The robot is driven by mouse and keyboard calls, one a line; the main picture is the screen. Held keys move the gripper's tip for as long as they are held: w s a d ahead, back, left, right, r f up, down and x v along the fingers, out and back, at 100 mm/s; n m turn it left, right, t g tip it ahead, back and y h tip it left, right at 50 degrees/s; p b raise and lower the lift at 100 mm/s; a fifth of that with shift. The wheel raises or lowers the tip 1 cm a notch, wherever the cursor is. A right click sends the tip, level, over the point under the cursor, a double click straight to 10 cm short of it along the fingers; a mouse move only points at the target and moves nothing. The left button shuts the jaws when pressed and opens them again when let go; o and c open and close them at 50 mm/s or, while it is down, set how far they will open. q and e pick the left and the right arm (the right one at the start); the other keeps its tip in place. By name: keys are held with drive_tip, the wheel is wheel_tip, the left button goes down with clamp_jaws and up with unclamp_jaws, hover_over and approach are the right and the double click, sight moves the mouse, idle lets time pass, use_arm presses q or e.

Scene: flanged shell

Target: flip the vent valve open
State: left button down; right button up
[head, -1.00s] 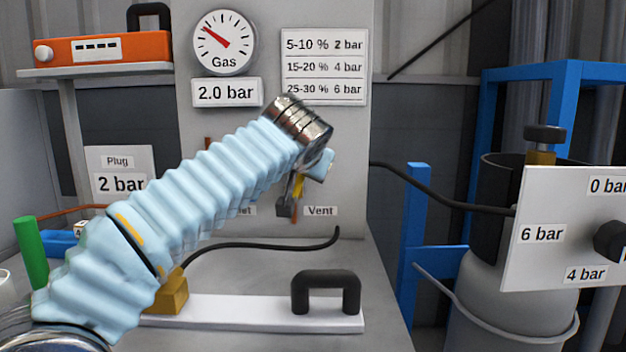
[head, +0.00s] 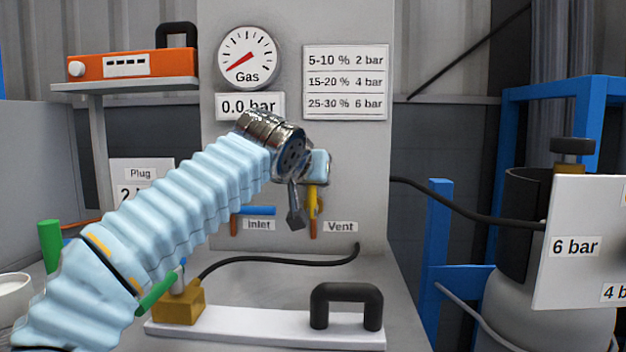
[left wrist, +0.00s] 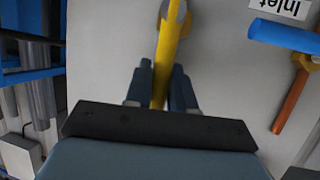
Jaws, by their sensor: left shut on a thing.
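The yellow vent valve lever (head: 313,199) stands near vertical on the grey panel, above the "Vent" label (head: 341,227) and in line with a copper pipe. My left gripper (head: 297,217) is at this lever and partly covers it in the head view. In the left wrist view, the yellow lever (left wrist: 171,45) runs between the two fingers of my left gripper (left wrist: 161,82), which are shut on it. The gas gauge (head: 248,58) has its needle at the low end, and the display (head: 250,106) below reads 0.0 bar. My right gripper is not in view.
The blue inlet lever (head: 258,210) lies horizontal left of the vent; it also shows in the left wrist view (left wrist: 284,36). A white lid with a black handle (head: 346,292) lies in front. A cylinder and a white dial plate (head: 580,215) stand at right.

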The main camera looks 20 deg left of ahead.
use_arm(q)
drive_tip(key=shift+f, duration=0.1)
drive_tip(key=c, duration=1.1)
unclamp_jaws()
drive_tip(key=shift+o, duration=0.2)
drive_tip(key=shift+s, duration=0.1)
drive_tip(key=v, duration=1.3)
drive_tip(key=shift+s+r+b, duration=0.2)
drive_tip(key=shift+b, duration=0.15)
